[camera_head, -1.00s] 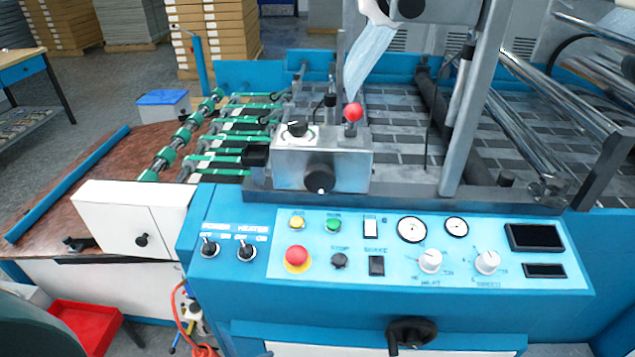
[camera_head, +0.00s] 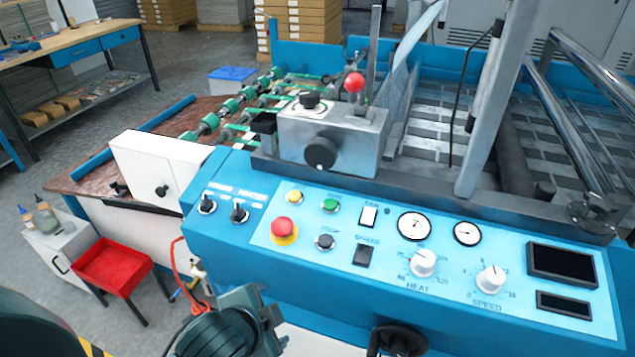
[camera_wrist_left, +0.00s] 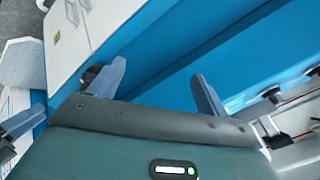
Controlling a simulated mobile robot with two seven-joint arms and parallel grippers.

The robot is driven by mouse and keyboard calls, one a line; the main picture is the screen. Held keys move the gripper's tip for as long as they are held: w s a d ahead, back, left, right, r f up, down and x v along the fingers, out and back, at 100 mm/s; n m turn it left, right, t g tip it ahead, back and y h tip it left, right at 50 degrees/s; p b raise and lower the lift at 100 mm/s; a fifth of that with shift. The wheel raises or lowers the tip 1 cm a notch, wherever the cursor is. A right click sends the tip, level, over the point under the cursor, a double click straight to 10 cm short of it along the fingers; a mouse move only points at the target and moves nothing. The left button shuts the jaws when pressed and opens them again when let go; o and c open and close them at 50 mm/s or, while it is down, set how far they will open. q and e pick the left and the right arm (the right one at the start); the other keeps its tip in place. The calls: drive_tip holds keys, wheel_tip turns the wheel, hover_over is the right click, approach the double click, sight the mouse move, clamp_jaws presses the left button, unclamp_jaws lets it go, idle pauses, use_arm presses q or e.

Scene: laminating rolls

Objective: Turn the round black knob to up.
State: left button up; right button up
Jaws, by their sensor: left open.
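A round black knob (camera_head: 320,153) sits on the front face of a grey metal box (camera_head: 350,138) on the machine. A small pale mark shows near its lower edge, though it is hard to read. Another black knob (camera_head: 309,101) sits on top of the same box. My left gripper (camera_head: 262,312) is low at the bottom of the head view, in front of the blue machine, below and left of the front knob and well apart from it. In the left wrist view its two fingers (camera_wrist_left: 157,75) are spread with nothing between them. My right gripper is not in view.
The blue control panel (camera_head: 400,300) carries switches, a red button (camera_head: 284,227) and white dials. A red-topped lever (camera_head: 354,83) rises beside the box. A black handwheel (camera_head: 398,341) juts out below the panel. A red tray (camera_head: 112,265) stands at left.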

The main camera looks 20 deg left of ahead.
use_arm(q)
drive_tip(key=w+r+m+t, duration=0.55)
drive_tip(key=r+m, duration=0.35)
drive_tip(key=m, duration=0.2)
drive_tip(key=m+t, duration=0.5)
drive_tip(key=m, duration=1.1)
approach(318, 157)
drive_tip(key=shift+n+h, duration=0.3)
drive_tip(key=shift+h, duration=0.1)
drive_tip(key=w+p, duration=0.1)
drive_tip(key=w, duration=0.7)
drive_tip(key=shift+w+r, duration=0.15)
drive_tip(key=shift+w, duration=0.25)
drive_tip(key=shift+c, duration=0.3)
drive_tip(key=c, duration=0.9)
